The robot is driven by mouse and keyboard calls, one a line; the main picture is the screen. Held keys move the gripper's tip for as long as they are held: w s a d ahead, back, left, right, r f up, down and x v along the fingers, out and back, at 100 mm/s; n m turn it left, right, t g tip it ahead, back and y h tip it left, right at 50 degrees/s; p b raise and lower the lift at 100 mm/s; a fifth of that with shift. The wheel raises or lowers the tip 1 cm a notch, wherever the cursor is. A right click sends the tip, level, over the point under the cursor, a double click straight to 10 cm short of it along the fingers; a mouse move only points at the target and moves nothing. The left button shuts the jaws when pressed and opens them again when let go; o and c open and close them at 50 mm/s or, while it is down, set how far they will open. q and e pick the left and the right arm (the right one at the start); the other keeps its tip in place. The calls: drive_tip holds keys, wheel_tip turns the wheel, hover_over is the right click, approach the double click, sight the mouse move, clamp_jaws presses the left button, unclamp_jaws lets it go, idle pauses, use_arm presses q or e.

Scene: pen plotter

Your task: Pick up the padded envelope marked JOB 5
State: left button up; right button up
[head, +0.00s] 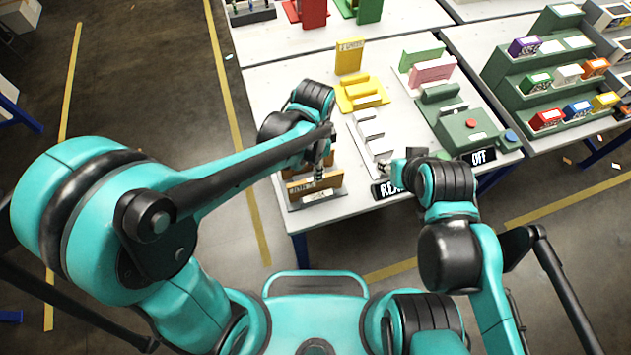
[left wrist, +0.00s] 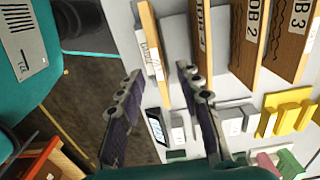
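Several brown padded envelopes stand upright in a rack (head: 330,194) at the table's near left corner. The front envelope (head: 301,188) has lettering too small to read surely in the head view. In the left wrist view, envelopes marked JOB 2 (left wrist: 250,40) and JOB 3 (left wrist: 291,38) show. Another envelope (left wrist: 152,48) stands nearly edge-on with a white label; I cannot read JOB 5 on any. My left gripper (head: 321,170) is above the rack; its fingers (left wrist: 160,76) are apart with nothing held. My right gripper (head: 395,163) is by the grey stand, its fingers unclear.
A grey stand (head: 370,143), a yellow stand (head: 362,96) and a green device with a red button (head: 468,127) stand right of the rack. Black signs (head: 385,189) line the front edge. A green tiered shelf (head: 541,77) holds coloured boxes. Floor lies left of the table.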

sight(316, 186)
use_arm(q)
wheel_tip(316, 186, down, 7)
drive_tip(key=b, duration=0.3)
drive_tip(key=shift+s+d+f, duration=0.15)
drive_tip(key=shift+f, duration=0.05)
clamp_jaws()
